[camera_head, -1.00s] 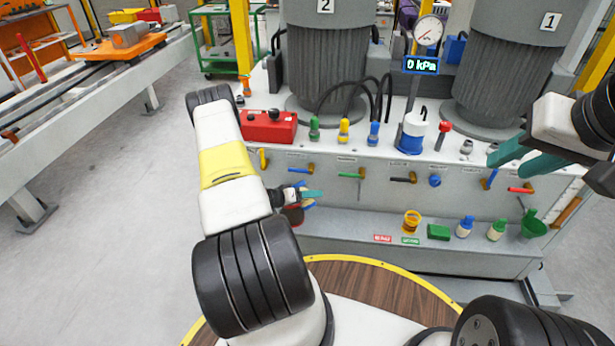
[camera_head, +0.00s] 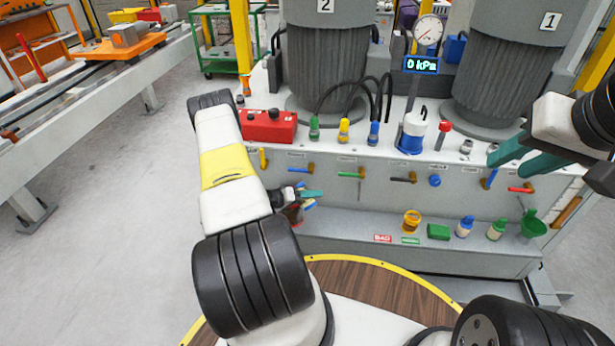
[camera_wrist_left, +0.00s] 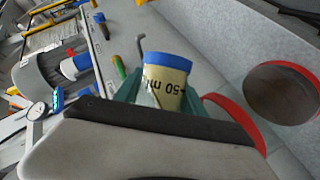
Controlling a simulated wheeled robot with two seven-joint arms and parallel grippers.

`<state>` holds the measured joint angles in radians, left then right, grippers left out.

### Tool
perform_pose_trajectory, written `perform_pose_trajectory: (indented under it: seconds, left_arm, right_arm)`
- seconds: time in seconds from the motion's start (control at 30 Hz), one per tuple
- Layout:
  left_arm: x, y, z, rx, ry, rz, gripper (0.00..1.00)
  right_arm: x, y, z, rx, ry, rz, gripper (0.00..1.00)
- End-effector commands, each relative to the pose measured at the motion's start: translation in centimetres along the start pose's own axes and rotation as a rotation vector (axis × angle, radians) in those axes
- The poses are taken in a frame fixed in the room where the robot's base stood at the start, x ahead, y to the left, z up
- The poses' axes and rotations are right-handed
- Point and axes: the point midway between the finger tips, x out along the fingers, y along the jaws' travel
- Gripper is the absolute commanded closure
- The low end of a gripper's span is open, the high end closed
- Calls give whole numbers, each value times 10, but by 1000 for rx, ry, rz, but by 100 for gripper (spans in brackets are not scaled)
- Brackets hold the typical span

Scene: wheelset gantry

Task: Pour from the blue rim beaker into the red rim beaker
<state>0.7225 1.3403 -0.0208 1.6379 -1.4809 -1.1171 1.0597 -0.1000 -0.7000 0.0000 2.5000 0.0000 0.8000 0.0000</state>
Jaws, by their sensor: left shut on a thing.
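My left gripper (camera_wrist_left: 158,95) is shut on the blue rim beaker (camera_wrist_left: 166,78), a pale beaker with 50 ml lettering, between its green fingers in the left wrist view. In the head view this gripper (camera_head: 308,193) is partly hidden by my arm, in front of the bench's left part. A red rim (camera_wrist_left: 232,118) curves beside the held beaker, partly hidden by the gripper. A second red ring around a brown disc (camera_wrist_left: 283,92) lies to its right; I cannot tell which belongs to the red rim beaker. My right gripper (camera_head: 522,157) is open and empty at the right.
An amber cup (camera_head: 412,222), a green block (camera_head: 438,232), small bottles (camera_head: 496,229) and a green funnel (camera_head: 533,224) stand on the bench's lower shelf. Valve handles line the front panel above. A red box (camera_head: 268,126) sits on the bench top.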

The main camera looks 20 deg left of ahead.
Motion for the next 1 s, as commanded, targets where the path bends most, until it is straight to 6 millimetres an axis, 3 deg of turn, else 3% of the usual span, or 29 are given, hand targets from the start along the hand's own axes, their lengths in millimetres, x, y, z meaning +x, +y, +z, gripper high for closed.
perform_pose_trajectory:
  seconds: [1.0]
  left_arm:
    - [2, -3, 4, -114, -19, 49, 97]
  right_arm:
    - [0, 0, 0, 0, 0, 0, 64]
